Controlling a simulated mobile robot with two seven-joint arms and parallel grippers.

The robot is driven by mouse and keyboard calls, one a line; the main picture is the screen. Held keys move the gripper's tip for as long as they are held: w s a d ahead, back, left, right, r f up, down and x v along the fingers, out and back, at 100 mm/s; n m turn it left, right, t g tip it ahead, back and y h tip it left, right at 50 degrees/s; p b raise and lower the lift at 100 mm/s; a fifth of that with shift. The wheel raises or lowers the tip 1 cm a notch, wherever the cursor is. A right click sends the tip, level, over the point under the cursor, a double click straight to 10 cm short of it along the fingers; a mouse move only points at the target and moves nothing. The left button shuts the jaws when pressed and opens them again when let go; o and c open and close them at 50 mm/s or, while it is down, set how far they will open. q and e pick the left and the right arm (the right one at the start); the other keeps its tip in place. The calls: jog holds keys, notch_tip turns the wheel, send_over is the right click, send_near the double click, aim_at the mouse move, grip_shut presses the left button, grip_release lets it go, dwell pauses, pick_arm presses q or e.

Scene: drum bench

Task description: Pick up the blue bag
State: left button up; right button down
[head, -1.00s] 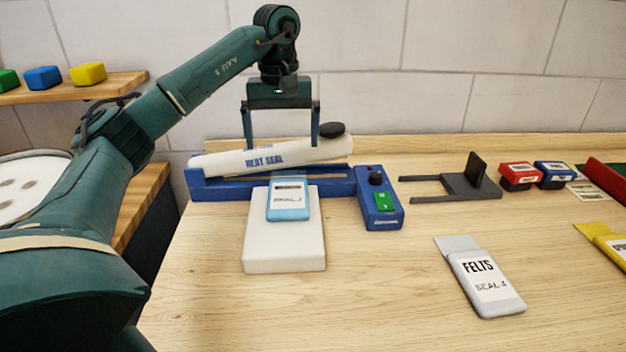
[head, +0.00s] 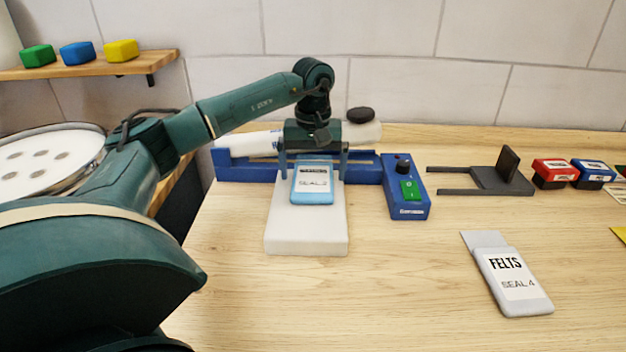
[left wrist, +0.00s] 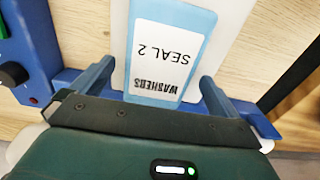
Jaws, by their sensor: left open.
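The blue bag (head: 313,197) lies flat on a white block in front of the heat sealer, its far end by the sealer. Its white label reads "WASHERS SEAL 2" in the left wrist view (left wrist: 165,60). My left gripper (head: 314,172) is open above the far part of the bag, with one finger to each side of it. In the left wrist view the fingers (left wrist: 152,82) stand apart on both sides of the bag, and neither clearly touches it. The gripper body hides the bag's far end. My right gripper is not in view.
The white block (head: 305,238) stands before the blue heat sealer (head: 235,172), whose white arm (head: 362,133) is right behind my gripper. A blue control box (head: 405,190) stands to the right. A grey felts bag (head: 513,278) lies farther right. The front of the table is clear.

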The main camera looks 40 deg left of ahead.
pick_arm(q)
jog(key=shift+f, duration=0.45)
jog(key=c, duration=1)
jog(key=shift+o, duration=0.2)
jog(key=shift+r, duration=0.15)
